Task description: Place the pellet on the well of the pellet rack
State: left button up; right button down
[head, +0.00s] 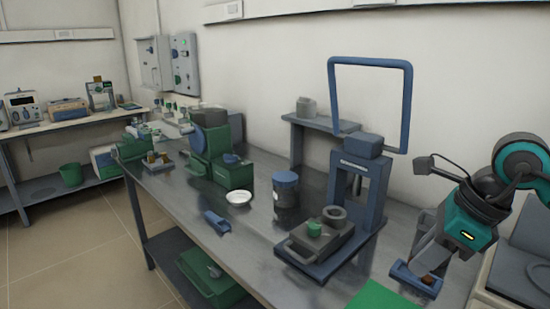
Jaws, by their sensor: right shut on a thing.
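My right gripper (428,271) comes in from the right and points down over a small blue tray-like rack (400,271) near the front right of the bench. A small brown piece, which looks like the pellet (428,280), shows at the fingertips, above or in the right part of the rack. The gripper is shut on it. I cannot tell whether the pellet touches a well, as the gripper hides much of the rack. My left gripper is not in view.
A blue press frame (372,190) on a base stands just left of the right gripper. A green mat (384,296) lies in front of it. A dark jar (286,199), a white dish (238,198) and a green machine (226,168) stand farther left. Bare metal benchtop lies between.

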jog(key=a+f+n+g+h, duration=0.2)
jog(key=a+f+n+g, duration=0.1)
jog(key=n, duration=0.9)
jog(key=a+f+n+g+h+p, duration=0.1)
jog(key=a+f+n+g, duration=0.3)
jog(key=n, duration=0.9)
jog(key=shift+s+f+h, duration=0.15)
jog(key=shift+f+h, duration=0.1)
jog(key=shift+h, duration=0.15)
jog(key=shift+w, duration=0.2)
